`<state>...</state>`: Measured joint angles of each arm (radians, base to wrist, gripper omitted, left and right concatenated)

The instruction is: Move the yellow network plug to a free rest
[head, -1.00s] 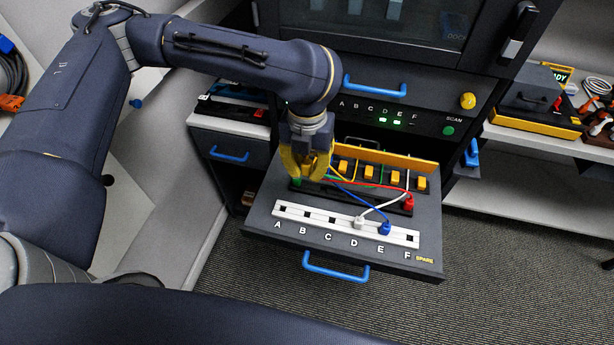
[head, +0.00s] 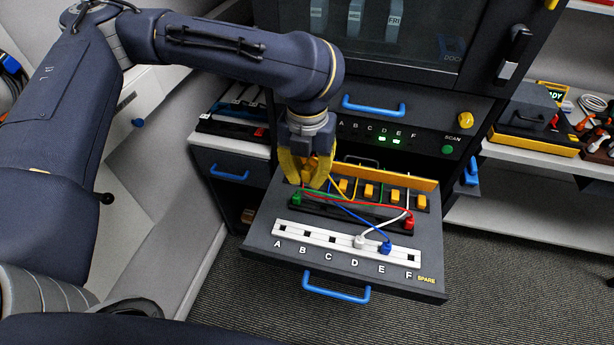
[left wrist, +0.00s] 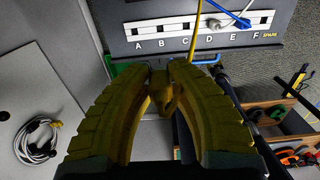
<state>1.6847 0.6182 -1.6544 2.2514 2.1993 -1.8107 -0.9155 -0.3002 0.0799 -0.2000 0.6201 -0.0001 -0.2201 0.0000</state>
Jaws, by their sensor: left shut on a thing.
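My left gripper (head: 308,183) has yellow fingers and is over the back left of the pulled-out drawer (head: 262,248), behind the green plug (head: 296,198). It is shut on the yellow network plug (left wrist: 166,98), which is mostly hidden between the fingers. A yellow cable (left wrist: 194,35) runs from it toward the drawer. The white strip (head: 318,235) has rests lettered A to F. The white plug (head: 360,241) is in it near D and the blue plug (head: 385,247) near E. Openings by A, B, C and F look empty. My right gripper is out of view.
A red plug (head: 409,223) sits at the right end of the black row behind the strip. Several yellow blocks (head: 368,190) stand along an orange-yellow rail (head: 390,176). Coloured cables cross the drawer. The cabinet front (head: 430,112) rises close behind my gripper.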

